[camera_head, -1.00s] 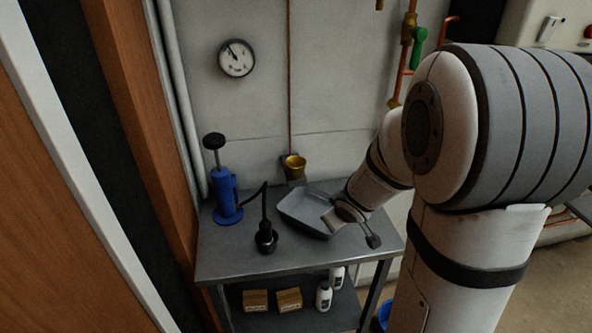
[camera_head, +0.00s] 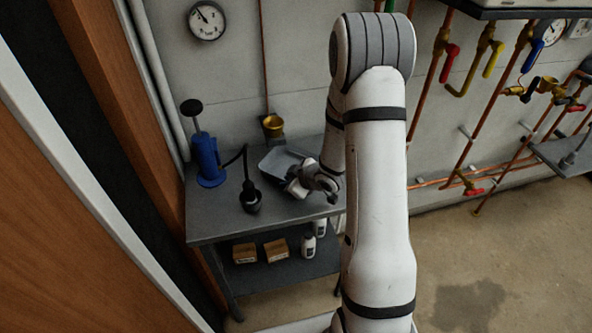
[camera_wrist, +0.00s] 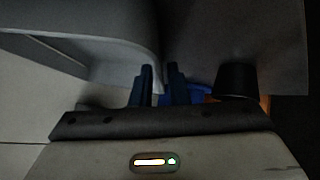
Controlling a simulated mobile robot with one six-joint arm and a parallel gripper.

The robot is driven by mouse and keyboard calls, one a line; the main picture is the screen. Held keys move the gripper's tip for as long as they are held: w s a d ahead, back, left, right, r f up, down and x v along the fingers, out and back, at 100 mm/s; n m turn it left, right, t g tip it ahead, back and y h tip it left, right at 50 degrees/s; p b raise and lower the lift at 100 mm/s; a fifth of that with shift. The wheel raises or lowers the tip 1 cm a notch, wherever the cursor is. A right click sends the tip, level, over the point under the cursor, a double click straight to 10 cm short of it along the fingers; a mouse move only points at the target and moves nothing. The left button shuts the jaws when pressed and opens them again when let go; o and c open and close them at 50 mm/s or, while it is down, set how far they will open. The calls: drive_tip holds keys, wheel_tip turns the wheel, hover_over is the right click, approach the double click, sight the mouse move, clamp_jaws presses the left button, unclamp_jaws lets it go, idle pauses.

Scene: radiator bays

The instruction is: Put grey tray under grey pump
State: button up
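The grey tray (camera_head: 272,160) lies at the back right of the metal bench, its right part hidden by my wrist. My gripper (camera_head: 296,186) is at its near right edge. In the wrist view my two dark fingers (camera_wrist: 160,82) stand close together at the corner of the tray (camera_wrist: 105,62), with its thin wall seemingly between them. The fingertips are dark and partly hidden. I cannot make out a grey pump in the views; a small grey device (camera_head: 570,158) stands on a shelf at the far right.
On the bench (camera_head: 222,226) stand a blue hand pump (camera_head: 207,162) and a black hose-ended tool (camera_head: 250,197). Boxes (camera_head: 245,253) and white bottles (camera_head: 308,246) sit below. Pipes with coloured valves line the right wall. Floor (camera_head: 500,255) there is clear.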

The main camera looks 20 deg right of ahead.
drive_tip(key=shift+x, duration=1.5)
clamp_jaws()
drive_tip(key=shift+r, duration=0.15)
